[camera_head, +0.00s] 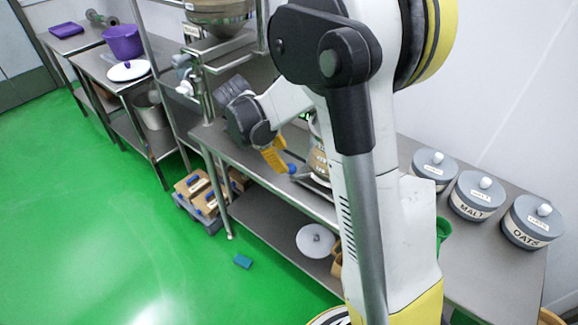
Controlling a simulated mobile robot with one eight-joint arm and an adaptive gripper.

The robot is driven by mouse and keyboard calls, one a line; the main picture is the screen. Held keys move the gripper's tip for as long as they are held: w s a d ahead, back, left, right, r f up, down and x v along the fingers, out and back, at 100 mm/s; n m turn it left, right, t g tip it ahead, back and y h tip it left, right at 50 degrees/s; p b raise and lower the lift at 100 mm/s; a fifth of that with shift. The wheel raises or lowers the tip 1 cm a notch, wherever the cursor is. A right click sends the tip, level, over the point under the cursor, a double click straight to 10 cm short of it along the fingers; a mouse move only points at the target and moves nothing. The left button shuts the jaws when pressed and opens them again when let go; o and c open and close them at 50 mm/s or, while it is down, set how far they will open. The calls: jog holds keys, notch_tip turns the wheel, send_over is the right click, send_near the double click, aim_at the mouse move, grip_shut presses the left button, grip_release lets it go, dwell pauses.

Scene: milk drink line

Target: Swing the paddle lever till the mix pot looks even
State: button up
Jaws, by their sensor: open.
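My gripper (275,157) is at the middle of the steel table, its yellow fingers pointing down and to the right. It is open. A blue knob (292,169), which looks like the end of the paddle lever, is right by the fingertips; I cannot tell whether they touch. A labelled pot (318,163), apparently the mix pot, stands just right of the knob. My arm hides most of it, and its contents cannot be seen.
Lidded canisters, including malt (476,196) and oats (532,222), stand on the table's right. A steel hopper (220,12) rises at the back. Boxes (193,185) sit by the table leg. A blue block (242,261) lies on the open green floor.

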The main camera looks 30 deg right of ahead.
aim_at(289, 166)
jog(key=b+x, duration=0.2)
jog(key=x, duration=0.5)
jog(key=shift+d+f, duration=0.1)
jog(key=shift+f, duration=0.1)
